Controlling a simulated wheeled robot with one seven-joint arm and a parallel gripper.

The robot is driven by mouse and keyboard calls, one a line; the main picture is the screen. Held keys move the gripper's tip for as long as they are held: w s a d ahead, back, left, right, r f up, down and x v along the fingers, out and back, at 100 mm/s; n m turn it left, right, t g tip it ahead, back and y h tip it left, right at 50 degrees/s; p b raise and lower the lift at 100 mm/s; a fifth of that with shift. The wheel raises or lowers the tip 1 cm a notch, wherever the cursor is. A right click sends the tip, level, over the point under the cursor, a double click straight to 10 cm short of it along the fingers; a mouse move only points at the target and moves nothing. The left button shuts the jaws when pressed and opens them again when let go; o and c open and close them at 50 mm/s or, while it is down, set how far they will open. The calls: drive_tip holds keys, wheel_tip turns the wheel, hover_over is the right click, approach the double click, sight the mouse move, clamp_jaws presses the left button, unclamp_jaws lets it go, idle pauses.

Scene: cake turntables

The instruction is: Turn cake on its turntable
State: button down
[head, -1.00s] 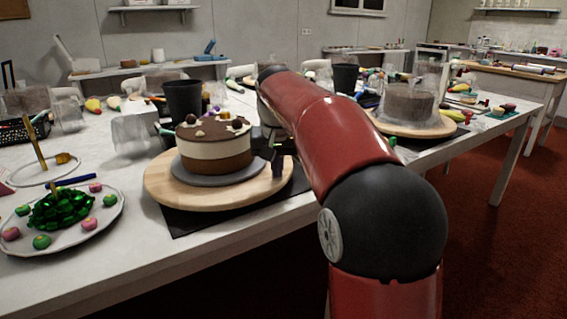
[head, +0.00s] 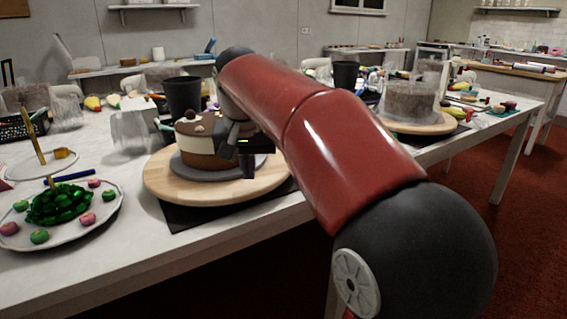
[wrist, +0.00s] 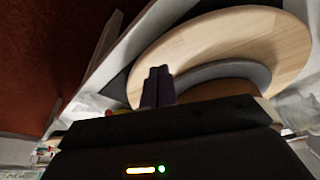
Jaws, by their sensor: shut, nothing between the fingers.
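The brown and cream layered cake (head: 196,141) stands on a grey disc (head: 186,169) on the round wooden turntable (head: 165,188). My gripper (head: 248,172) is at the cake's right front side, over the turntable, and hides part of the cake. In the wrist view my gripper's fingers (wrist: 158,88) are together and empty, in front of the wooden turntable (wrist: 215,38) and the grey disc (wrist: 225,72). Whether the fingers touch the disc or the turntable, I cannot tell.
A dark mat (head: 205,217) lies under the turntable. A plate with green pieces (head: 62,204) is at the left. A black cup (head: 183,97) stands behind the cake. Another cake (head: 411,101) on a turntable is to the right.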

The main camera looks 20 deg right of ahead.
drive_tip(key=shift+s+a, duration=0.2)
drive_tip(key=shift+a, duration=0.1)
drive_tip(key=shift+a+r, duration=0.1)
drive_tip(key=shift+a, duration=0.25)
drive_tip(key=p, duration=0.2)
hover_over(212, 193)
drive_tip(key=a, duration=0.3)
drive_tip(key=shift+s+d, duration=0.1)
drive_tip(key=shift+s, duration=0.15)
drive_tip(key=shift+f, duration=0.3)
drive_tip(key=shift+f+b, duration=1.1)
drive_tip(key=shift+f, duration=0.25)
drive_tip(key=shift+r, duration=0.15)
drive_tip(key=shift+s+d, duration=0.15)
drive_tip(key=shift+d, duration=0.5)
drive_tip(key=shift+s+d, duration=0.15)
drive_tip(key=shift+d, duration=0.45)
